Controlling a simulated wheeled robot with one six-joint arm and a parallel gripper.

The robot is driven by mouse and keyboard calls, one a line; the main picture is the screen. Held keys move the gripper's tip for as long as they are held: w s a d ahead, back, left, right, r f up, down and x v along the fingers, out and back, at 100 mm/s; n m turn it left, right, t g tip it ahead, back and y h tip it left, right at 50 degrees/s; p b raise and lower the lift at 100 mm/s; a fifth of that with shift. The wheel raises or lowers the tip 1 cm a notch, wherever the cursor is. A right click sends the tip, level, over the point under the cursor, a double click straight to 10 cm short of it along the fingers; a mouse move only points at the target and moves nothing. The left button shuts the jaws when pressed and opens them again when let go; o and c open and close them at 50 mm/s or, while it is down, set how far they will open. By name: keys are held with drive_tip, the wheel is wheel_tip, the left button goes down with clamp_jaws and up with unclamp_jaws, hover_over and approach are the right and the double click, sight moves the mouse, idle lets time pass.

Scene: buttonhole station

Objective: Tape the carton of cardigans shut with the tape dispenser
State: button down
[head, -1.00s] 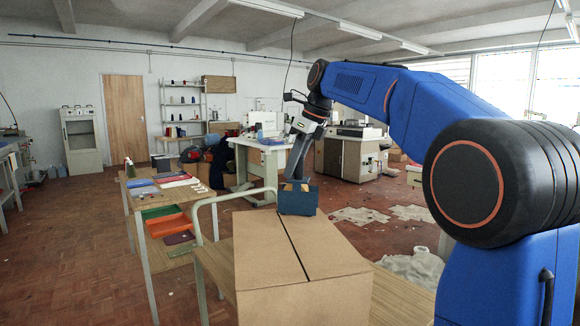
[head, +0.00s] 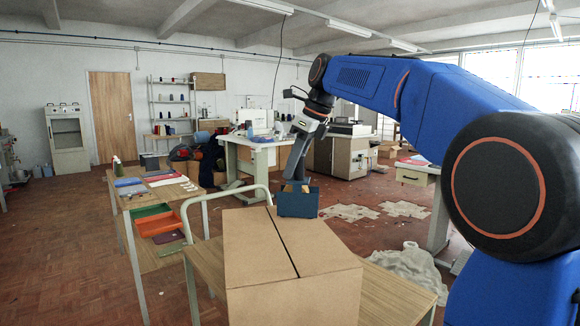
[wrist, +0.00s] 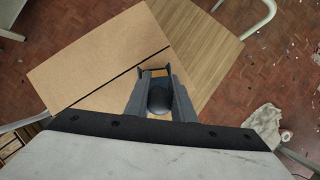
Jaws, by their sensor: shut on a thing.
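The brown carton (head: 262,262) stands on a wooden trolley with its top flaps folded down. A dark straight seam (head: 283,240) runs between the flaps. The cardigans are hidden inside. My gripper (head: 297,186) is shut on the blue tape dispenser (head: 298,204), which it holds near the carton's far right edge. I cannot tell whether it touches the carton. In the wrist view, the carton (wrist: 100,60) lies below, its seam passing just ahead of my gripper (wrist: 155,72). A dark rounded thing between the fingers there is hard to make out.
The trolley's wooden top (head: 392,296) shows right of the carton, with a pale rail (head: 229,192) at its far side. A side table (head: 150,190) with coloured trays stands left. Pale cloth (head: 410,268) lies on the floor at right. Open floor lies left.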

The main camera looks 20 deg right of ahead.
drive_tip(key=s+d, duration=0.3)
drive_tip(key=s, duration=0.5)
drive_tip(key=shift+s+d, duration=0.2)
drive_tip(key=shift+d, duration=0.1)
idle(0.6)
drive_tip(key=s+d, duration=0.4)
drive_tip(key=s, duration=0.5)
drive_tip(key=shift+s, duration=0.2)
idle(1.0)
wheel_tip(320, 180, up, 6)
idle(0.8)
drive_tip(key=shift+w+a+r, duration=0.1)
drive_tip(key=shift+r, duration=0.05)
